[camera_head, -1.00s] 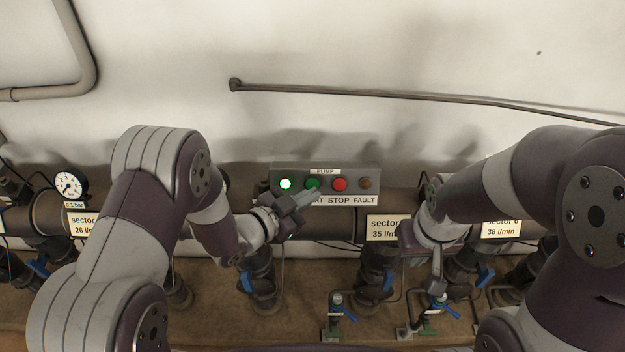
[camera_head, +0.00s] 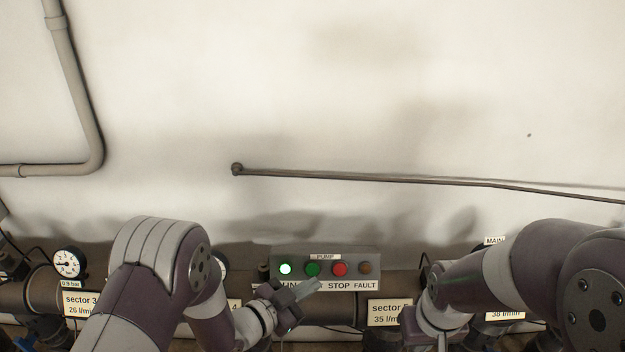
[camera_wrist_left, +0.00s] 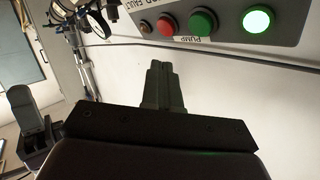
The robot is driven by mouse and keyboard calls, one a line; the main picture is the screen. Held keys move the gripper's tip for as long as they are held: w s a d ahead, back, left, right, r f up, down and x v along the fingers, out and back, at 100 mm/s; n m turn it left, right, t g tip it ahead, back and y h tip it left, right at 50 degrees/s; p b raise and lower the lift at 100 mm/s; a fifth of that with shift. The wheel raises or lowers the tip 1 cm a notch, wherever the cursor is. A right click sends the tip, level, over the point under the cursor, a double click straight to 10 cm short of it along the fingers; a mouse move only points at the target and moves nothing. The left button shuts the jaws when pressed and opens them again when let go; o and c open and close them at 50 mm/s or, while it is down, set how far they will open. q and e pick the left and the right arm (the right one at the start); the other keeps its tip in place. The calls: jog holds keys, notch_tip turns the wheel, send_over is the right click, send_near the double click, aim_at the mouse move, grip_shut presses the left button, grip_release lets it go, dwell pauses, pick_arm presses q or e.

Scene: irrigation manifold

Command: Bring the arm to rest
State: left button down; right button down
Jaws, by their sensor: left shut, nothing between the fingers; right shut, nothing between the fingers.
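My left arm (camera_head: 150,265) comes in from the left. My left gripper (camera_head: 309,288) is shut and empty in front of the lower edge of the pump panel (camera_head: 290,255), covering part of its lettering. In the left wrist view its closed fingers (camera_wrist_left: 162,85) point toward the wall, below the panel (camera_wrist_left: 290,30) in that picture. My right arm (camera_head: 520,265) comes in from the right. My right gripper (camera_head: 439,341) is low at the bottom edge, shut, with its lower part cut off.
The panel has a lit lamp (camera_head: 285,268), a green button (camera_head: 312,268), a red STOP button (camera_head: 339,268) and a dark fault lamp (camera_head: 365,268). A manifold pipe (camera_head: 335,308) with sector labels runs below. A gauge (camera_head: 68,263) is at left. The wall above is mostly clear.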

pick_arm(q)
jog(key=s+a+f+n+g+y, duration=0.45)
jog(key=a+f+y, duration=0.35)
jog(key=a, duration=0.2)
jog(key=s+a+r+n+g+y, duration=0.1)
jog(key=s+a+r+n+g, duration=0.1)
jog(key=r, duration=0.4)
jog(key=s+a+r+n+g+y, duration=0.2)
jog(key=s+a+r+n, duration=0.3)
jog(key=s, duration=0.2)
jog(key=shift+a+r+n+g, duration=0.15)
jog(key=shift+r+n+g, duration=0.2)
jog(key=shift+s, duration=0.15)
